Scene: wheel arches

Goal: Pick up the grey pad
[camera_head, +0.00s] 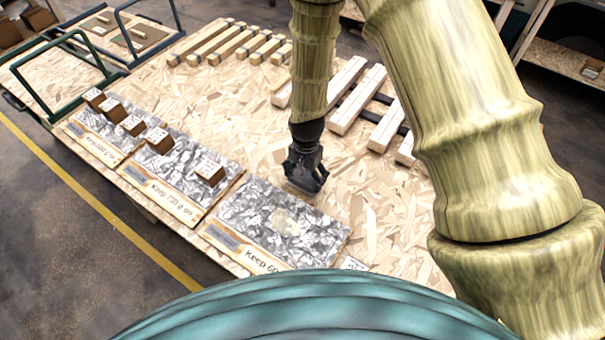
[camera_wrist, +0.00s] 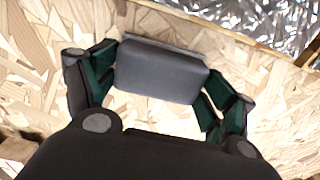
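The grey pad (camera_wrist: 160,72) is a rounded grey block in the wrist view, lying between the two green-lined fingers of my gripper (camera_wrist: 163,75). The fingers meet its left and right ends, so my gripper looks shut on it. In the head view my gripper (camera_head: 306,172) points down at the chipboard table, just right of the nearest foil-faced panel. The pad cannot be made out clearly there. I cannot tell whether the pad touches the table or is slightly raised.
The chipboard table (camera_head: 375,215) has bare room right of my gripper. Foil panels (camera_head: 262,207) line its near-left edge, with small brown blocks (camera_head: 160,140) on the farther ones. Wooden bars (camera_head: 205,45) lie at the back, and pale slats (camera_head: 357,100) lie behind my gripper.

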